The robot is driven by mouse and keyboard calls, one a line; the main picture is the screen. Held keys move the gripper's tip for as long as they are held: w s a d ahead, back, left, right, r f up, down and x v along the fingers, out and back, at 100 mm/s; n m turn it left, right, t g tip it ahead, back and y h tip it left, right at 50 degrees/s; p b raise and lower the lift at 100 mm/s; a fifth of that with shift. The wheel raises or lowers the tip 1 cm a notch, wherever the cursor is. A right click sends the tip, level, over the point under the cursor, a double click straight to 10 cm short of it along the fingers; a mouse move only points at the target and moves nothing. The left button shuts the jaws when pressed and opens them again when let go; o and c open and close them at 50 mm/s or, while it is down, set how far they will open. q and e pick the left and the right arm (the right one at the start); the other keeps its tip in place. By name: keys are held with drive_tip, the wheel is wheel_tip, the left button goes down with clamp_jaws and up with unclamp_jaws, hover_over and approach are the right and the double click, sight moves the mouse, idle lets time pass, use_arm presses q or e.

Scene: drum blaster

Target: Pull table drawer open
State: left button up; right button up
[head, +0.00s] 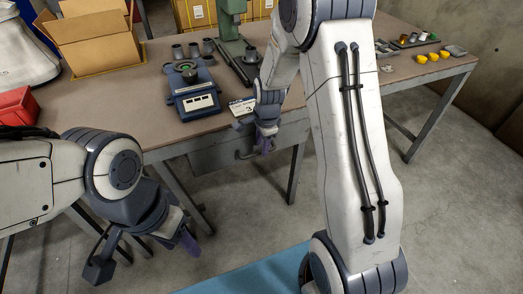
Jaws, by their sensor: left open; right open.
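The table (130,115) has a brown top and a grey metal frame. Its grey drawer (205,158) sits under the front edge and looks shut, front flush below the tabletop. A handle shows faintly at the right part of the drawer front, partly hidden by my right gripper. My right gripper (266,145) is open, with purple fingertips, just in front of the drawer's right part. Whether it touches the handle cannot be told. My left gripper (185,240) is open and empty, low in front of the table, left of and well below the drawer.
On the tabletop stand a blue scale (192,95), a green press (238,50), a cardboard box (95,38) and a red box (17,107). Yellow cups (432,57) lie at the right. A blue mat (250,273) covers part of the floor, with open floor around it.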

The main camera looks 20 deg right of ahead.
drive_tip(key=shift+w+f, duration=0.2)
drive_tip(key=shift+f, duration=0.9)
clamp_jaws()
idle(0.7)
